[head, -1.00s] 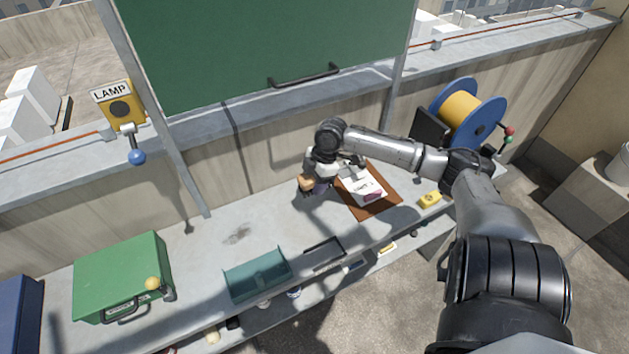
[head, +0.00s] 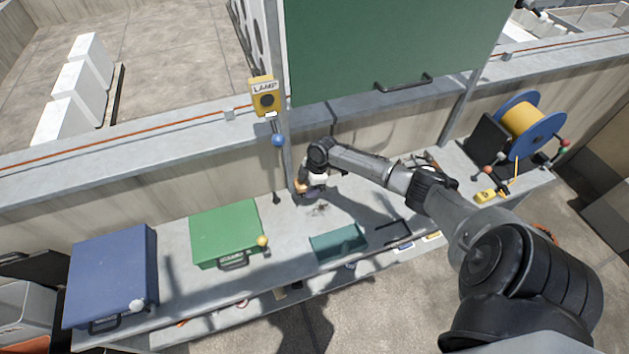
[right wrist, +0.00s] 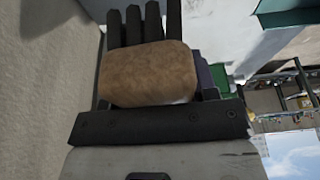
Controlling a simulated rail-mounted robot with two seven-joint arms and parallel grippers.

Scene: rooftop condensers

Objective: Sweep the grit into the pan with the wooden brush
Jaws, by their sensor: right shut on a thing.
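My right gripper (head: 306,188) is low over the grey bench, just behind and left of the grit. It is shut on the wooden brush (head: 299,186). In the right wrist view the brush (right wrist: 148,73) shows as a rounded brown block, with dark strips beyond it that look like bristles. The grit (head: 320,209) is a small dark patch on the bench. The teal pan (head: 338,243) lies at the bench's front edge, in front of the grit and a little right. I cannot tell whether the brush touches the bench. My left gripper is not in view.
A green case (head: 225,232) and a blue case (head: 112,272) stand to the left. A dark frame-like tray (head: 392,233) lies right of the pan. A yellow lamp box (head: 264,97) with a blue-knobbed lever (head: 278,140) is behind. A cable reel (head: 525,122) stands at right.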

